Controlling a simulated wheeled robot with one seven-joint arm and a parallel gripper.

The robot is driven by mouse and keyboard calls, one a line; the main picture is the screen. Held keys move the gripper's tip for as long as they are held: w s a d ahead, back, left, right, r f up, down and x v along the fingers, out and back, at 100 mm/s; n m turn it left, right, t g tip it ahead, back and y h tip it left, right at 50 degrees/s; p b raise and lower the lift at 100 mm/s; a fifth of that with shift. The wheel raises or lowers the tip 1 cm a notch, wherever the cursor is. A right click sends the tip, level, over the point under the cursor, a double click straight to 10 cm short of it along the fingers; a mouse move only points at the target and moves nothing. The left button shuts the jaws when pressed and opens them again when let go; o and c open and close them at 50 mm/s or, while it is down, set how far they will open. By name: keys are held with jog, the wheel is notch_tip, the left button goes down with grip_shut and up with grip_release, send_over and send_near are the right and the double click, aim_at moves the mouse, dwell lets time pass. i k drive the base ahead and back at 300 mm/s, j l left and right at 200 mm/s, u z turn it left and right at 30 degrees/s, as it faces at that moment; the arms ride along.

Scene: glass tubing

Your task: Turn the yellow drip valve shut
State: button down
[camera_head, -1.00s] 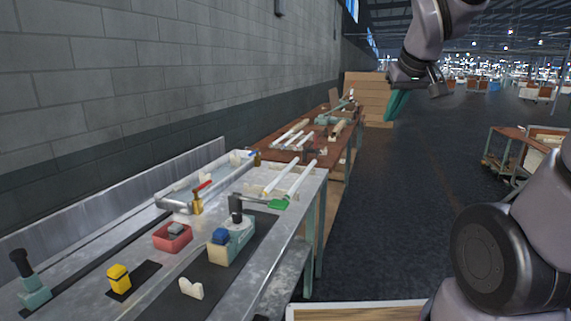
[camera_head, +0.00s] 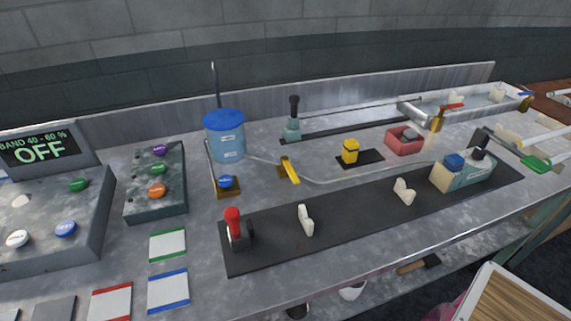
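A yellow lever (camera_head: 290,170), which looks like the drip valve, sits on the metal bench in the middle of the view. It slants from upper left to lower right. A thin pale tube (camera_head: 340,182) runs by it, coming from the side of a blue-lidded container (camera_head: 224,137) on the left. I cannot tell from the lever's angle whether the valve is open or shut. My gripper is not in view.
A yellow block (camera_head: 350,151) stands on a small black mat behind the long black strip (camera_head: 340,232). A red-knobbed clamp (camera_head: 235,230) and white V-shaped supports (camera_head: 305,220) stand on the strip. A dark upright handle (camera_head: 293,115) stands behind the lever. Control boxes (camera_head: 156,180) are left.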

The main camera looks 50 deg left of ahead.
aim_at(287, 166)
jog(key=u, duration=2.15)
jog(key=k+l+u, duration=0.1)
